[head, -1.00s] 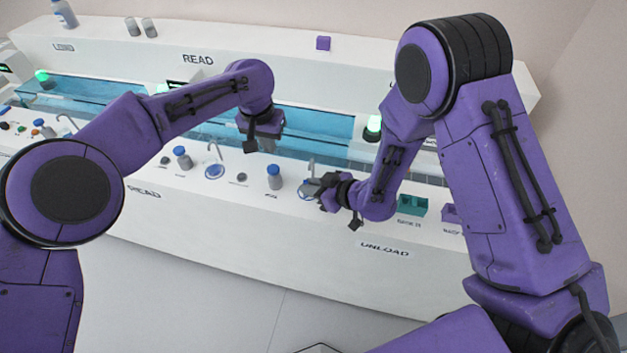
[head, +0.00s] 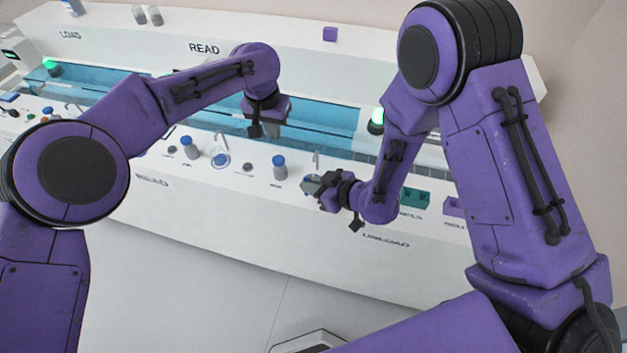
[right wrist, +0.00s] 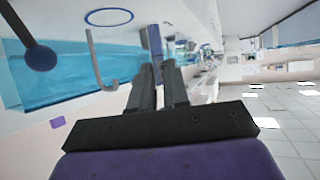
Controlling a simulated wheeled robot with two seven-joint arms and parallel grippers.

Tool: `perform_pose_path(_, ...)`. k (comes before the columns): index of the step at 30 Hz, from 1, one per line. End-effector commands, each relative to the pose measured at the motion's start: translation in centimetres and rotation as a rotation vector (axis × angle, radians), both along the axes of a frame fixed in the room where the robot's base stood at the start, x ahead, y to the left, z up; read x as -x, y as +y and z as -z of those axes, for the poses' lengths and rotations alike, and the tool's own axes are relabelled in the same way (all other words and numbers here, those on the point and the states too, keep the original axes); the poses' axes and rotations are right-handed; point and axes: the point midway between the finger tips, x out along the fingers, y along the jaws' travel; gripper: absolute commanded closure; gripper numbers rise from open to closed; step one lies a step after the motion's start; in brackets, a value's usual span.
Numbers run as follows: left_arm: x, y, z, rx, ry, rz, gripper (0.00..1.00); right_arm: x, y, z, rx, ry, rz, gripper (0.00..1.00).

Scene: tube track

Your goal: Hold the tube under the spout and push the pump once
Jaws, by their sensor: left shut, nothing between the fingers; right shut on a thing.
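My right gripper (head: 316,187) is low over the front of the white counter, just in front of a thin curved spout (head: 317,159). It is shut on a small blue-grey piece, which looks like the tube (right wrist: 153,42), in the right wrist view. The tube's full shape is hidden by the fingers. The hooked spout (right wrist: 100,62) is left of the tube and apart from it. A dark blue ball on a stem (right wrist: 40,57) is further left, possibly the pump's knob. My left gripper (head: 255,130) is shut and empty, in the air above the counter.
A blue-capped bottle (head: 279,168) stands left of my right gripper. Another bottle (head: 190,149) and a spout over a blue ring (head: 220,160) are further left. A green lamp (head: 377,119) stands behind.

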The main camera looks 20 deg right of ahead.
Motion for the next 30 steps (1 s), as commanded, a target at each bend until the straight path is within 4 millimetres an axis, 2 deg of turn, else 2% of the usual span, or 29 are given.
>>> perform_pose_path(1, 0.0, 0.0, -0.8, 0.000, 0.000, 0.000, 1.00, 0.2, 0.2, -0.8, 0.000, 0.000, 0.000, 1.00)
perform_pose_path(13, 0.0, 0.0, -3.4, 0.000, 0.000, 0.000, 1.00, 2.0, 1.4, -3.9, -0.002, 0.000, 0.000, 1.00)
perform_pose_path(30, 0.0, 0.0, -3.6, 0.000, 0.000, 0.000, 1.00, 2.3, 1.5, -4.1, -0.001, -0.001, 0.000, 1.00)
